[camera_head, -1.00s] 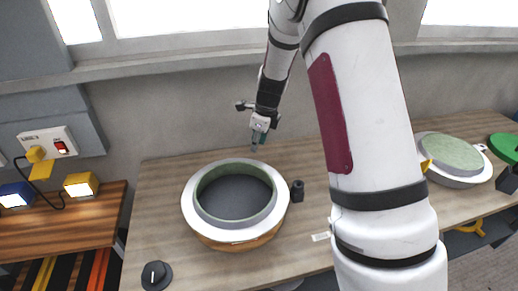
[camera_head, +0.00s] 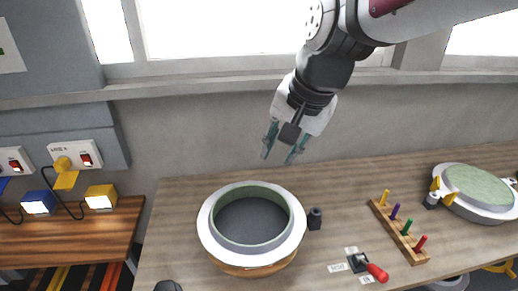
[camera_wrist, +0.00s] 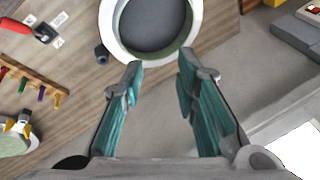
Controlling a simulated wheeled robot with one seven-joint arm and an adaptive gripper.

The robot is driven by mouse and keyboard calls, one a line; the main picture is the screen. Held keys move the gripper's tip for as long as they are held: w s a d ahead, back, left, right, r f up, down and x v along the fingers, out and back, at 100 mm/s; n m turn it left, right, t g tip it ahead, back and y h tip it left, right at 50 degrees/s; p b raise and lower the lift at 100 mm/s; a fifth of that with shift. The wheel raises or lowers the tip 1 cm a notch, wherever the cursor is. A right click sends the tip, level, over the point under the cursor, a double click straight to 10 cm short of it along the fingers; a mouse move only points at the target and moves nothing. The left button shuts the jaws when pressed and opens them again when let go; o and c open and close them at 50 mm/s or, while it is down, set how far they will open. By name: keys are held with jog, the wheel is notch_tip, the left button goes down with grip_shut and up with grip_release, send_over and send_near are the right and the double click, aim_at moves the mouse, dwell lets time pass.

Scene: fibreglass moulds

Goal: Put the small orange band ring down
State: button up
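My gripper (camera_head: 280,152) is raised above the back of the workbench, behind the round mould. In the wrist view its two teal fingers (camera_wrist: 160,66) are spread apart with nothing between them. The round mould (camera_head: 208,240) has a white flange, a green inner rim and a dark grey floor. An orange-brown band (camera_head: 254,269) shows under its flange; I cannot tell whether it is a separate ring. The mould also shows at the top of the wrist view (camera_wrist: 109,22). I cannot make out a separate small orange band ring in either view.
A small black cylinder (camera_head: 315,218) stands right of the mould. A rack (camera_head: 415,254) with coloured pegs and a red-handled clamp (camera_head: 377,272) lie farther right. A second mould (camera_head: 480,180) with yellow clips is at far right. The bench left of the round mould is mostly clear.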

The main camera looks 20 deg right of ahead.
jog(key=s+n+t+h, duration=0.1)
jog(key=s+n, duration=0.7)
jog(key=s, duration=0.4)
jog(key=shift+a+r, duration=0.35)
jog(key=shift+r, duration=0.1)
